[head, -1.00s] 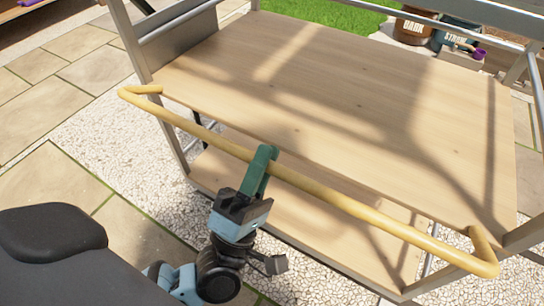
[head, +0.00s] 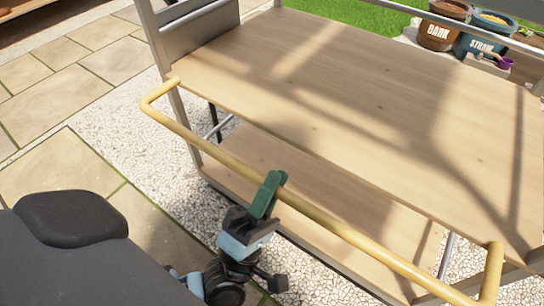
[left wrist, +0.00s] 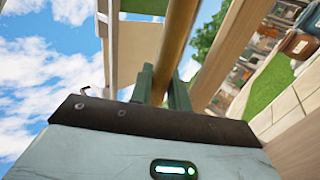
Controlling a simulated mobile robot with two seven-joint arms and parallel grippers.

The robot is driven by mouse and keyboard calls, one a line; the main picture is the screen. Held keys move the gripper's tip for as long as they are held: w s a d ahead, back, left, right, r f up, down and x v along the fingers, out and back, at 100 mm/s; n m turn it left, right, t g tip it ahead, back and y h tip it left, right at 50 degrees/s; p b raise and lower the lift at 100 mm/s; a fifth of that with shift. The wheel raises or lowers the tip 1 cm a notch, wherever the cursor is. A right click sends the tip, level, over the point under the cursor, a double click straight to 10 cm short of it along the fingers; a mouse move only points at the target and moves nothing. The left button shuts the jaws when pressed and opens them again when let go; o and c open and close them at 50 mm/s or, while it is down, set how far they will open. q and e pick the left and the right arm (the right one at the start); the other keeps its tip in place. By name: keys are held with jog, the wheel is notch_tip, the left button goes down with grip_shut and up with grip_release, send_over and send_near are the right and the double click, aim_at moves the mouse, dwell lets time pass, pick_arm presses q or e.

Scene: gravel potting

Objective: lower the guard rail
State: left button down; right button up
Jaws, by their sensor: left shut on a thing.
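The guard rail (head: 218,155) is a yellow bar with bent ends that runs along the front of a wooden-shelved metal rack. In the head view it stands out in front of the upper shelf's front edge, its right end low at the lower right. My left gripper (head: 268,190) has its green fingers shut around the bar near its middle. In the left wrist view the rail (left wrist: 177,45) passes between the two green fingers (left wrist: 160,85). My right gripper is not in view.
The upper shelf (head: 330,95) is bare, and a lower shelf (head: 300,190) lies beneath it. Pots labelled BARK (head: 440,32) and STRAW (head: 482,42) stand behind the rack at the back right. Paving and pebbles (head: 130,125) lie open at the left.

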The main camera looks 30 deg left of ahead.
pick_arm(q)
jog(key=shift+f, duration=0.1)
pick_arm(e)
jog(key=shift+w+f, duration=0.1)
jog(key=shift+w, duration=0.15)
pick_arm(q)
jog(key=c, duration=1.4)
grip_release()
jog(key=shift+w, duration=0.1)
jog(key=shift+s+f, duration=0.35)
jog(key=shift+s, duration=0.05)
jog(key=v, duration=0.6)
jog(key=shift+s+f+p, duration=0.2)
jog(key=shift+s+p, duration=0.15)
jog(key=shift+p, duration=0.05)
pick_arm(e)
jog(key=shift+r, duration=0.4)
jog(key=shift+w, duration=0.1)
